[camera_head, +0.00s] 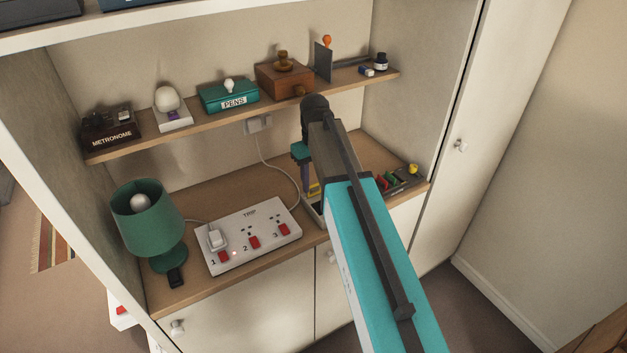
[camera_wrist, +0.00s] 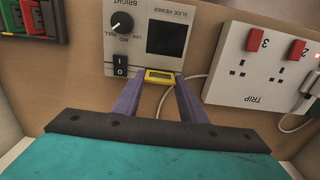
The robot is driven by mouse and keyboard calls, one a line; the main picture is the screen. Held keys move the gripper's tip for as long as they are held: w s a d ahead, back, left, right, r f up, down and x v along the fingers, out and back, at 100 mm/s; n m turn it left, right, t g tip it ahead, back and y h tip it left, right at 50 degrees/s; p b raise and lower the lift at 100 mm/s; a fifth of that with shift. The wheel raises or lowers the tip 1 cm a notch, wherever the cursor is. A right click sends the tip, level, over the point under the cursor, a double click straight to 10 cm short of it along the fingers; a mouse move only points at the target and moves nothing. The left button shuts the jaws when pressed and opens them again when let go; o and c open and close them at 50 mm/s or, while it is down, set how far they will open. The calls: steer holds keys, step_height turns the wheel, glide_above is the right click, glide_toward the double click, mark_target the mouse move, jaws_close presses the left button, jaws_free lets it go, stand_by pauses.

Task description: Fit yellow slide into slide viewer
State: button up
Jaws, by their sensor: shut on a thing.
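The yellow slide (camera_wrist: 160,76) is a small flat yellow frame with a dark window. My gripper (camera_wrist: 159,80) is shut on it, with a purple finger on each side. In the head view the yellow slide (camera_head: 313,188) shows below my gripper (camera_head: 309,186), partly hidden by my arm. The slide viewer (camera_wrist: 117,56) is a pale panel with a dark square screen, a round knob and a rocker switch. In the wrist view the slide appears at the panel's lower edge, below the screen. I cannot tell whether it touches the viewer. In the head view my arm hides most of the viewer.
A white power strip (camera_head: 267,217) lies left of the viewer, its cord running behind. A rack of coloured slides (camera_head: 399,181) stands to the right. A green lamp (camera_head: 146,212) stands at the left. A shelf (camera_head: 213,118) with several objects hangs above.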

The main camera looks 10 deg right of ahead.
steer(key=shift+f+b, duration=0.4)
steer(key=shift+f, duration=0.75)
stand_by(0.7)
steer(key=o, duration=1.3)
steer(key=shift+r+p, duration=2.3)
steer(key=shift+r, duration=1.2)
